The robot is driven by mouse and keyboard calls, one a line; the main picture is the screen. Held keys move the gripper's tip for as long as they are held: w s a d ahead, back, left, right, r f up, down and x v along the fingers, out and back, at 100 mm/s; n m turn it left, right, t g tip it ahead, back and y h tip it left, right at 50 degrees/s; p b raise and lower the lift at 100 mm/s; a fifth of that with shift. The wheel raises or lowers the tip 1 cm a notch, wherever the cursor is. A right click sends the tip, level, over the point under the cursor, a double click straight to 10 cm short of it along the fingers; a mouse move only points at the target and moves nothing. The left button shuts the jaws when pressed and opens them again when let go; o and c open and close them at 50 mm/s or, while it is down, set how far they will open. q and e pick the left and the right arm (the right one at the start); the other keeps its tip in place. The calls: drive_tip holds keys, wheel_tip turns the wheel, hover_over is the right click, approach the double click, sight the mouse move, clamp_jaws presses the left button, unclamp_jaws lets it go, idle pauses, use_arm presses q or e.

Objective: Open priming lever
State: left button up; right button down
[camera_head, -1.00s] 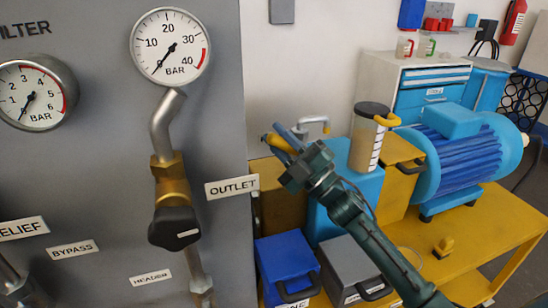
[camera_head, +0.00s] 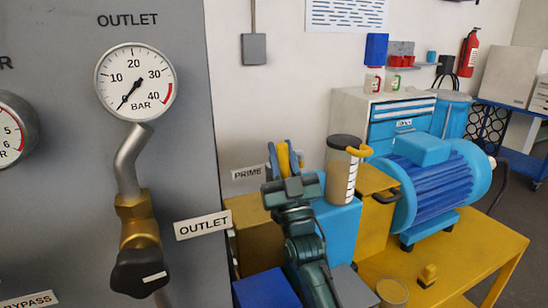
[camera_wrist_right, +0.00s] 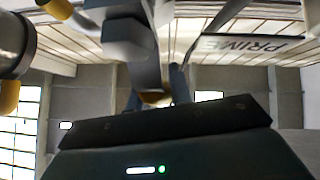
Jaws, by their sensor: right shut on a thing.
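The yellow priming lever (camera_head: 283,158) stands about upright beside the PRIME label (camera_head: 248,172), in front of the wall. My right gripper (camera_head: 284,162) is shut on it, with a finger on each side of the yellow grip. In the right wrist view a small yellowish-brown part of the lever (camera_wrist_right: 152,98) shows between the fingers. The PRIME label (camera_wrist_right: 250,45) also appears there, turned over. The lever's lower end and pivot are hidden behind my right gripper and wrist. My left gripper is out of view.
A clear reservoir with a dark lid (camera_head: 343,170) stands on a blue block close right of my gripper. A blue motor (camera_head: 430,185) sits on the yellow bench (camera_head: 475,250). The grey panel with gauge (camera_head: 135,82) and OUTLET valve (camera_head: 140,268) fills the left.

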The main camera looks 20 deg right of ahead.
drive_tip(key=shift+d+m+g+h, duration=0.15)
drive_tip(key=shift+d+m+h, duration=0.05)
drive_tip(key=shift+m+h, duration=0.5)
drive_tip(key=shift+d+m+g+h, duration=0.15)
drive_tip(key=shift+d+m+h, duration=0.05)
drive_tip(key=shift+m+h, duration=0.5)
drive_tip(key=c, duration=1.3)
unclamp_jaws()
drive_tip(key=shift+o, duration=0.2)
drive_tip(key=shift+f, duration=0.1)
